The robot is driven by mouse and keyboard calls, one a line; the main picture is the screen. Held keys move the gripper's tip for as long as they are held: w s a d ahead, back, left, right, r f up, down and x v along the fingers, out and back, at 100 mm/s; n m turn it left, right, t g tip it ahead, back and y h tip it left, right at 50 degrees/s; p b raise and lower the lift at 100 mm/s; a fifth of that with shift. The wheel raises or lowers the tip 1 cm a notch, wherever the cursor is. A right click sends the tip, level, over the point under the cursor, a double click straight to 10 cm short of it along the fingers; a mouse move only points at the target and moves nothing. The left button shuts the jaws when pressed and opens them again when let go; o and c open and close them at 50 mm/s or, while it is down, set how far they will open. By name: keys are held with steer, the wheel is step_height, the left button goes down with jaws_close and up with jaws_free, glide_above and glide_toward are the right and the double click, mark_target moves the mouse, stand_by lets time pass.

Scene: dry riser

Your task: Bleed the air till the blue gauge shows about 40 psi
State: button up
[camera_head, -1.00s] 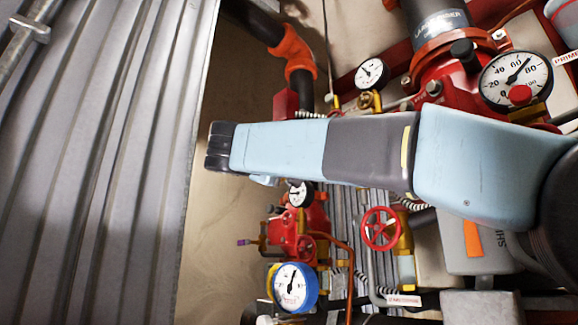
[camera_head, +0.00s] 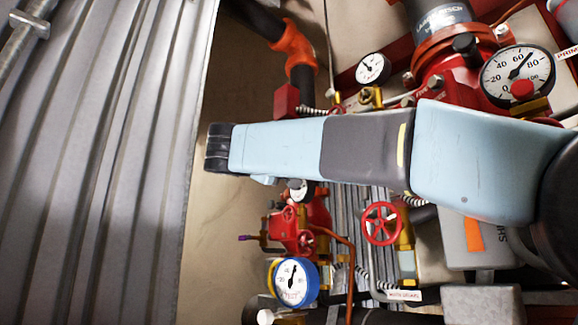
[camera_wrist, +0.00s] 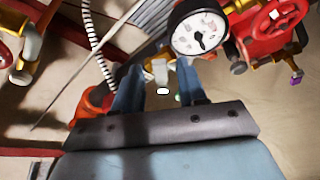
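The blue-rimmed gauge (camera_head: 296,283) is at the bottom middle of the head view. Its needle points roughly straight up; the numbers are too small to read surely. In the wrist view my gripper (camera_wrist: 160,88) has its two blue fingers apart. A small pale lever-like fitting with a brass body (camera_wrist: 157,68) shows in the gap beyond the fingertips; I cannot tell whether they touch it. A black-rimmed white gauge (camera_wrist: 200,29) is just above the right finger.
A red handwheel (camera_head: 382,223) and red valve body (camera_head: 292,230) stand near the blue gauge. A large gauge (camera_head: 517,76) and a smaller one (camera_head: 373,69) are above my arm. A corrugated metal wall (camera_head: 90,160) fills the left. A ribbed white hose (camera_wrist: 95,40) runs beside the fingers.

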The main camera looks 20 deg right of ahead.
steer(key=v, duration=1.3)
steer(key=shift+s+a, duration=0.2)
steer(key=shift+a, duration=0.15)
steer(key=shift+f, duration=0.15)
steer(key=shift+s, duration=0.1)
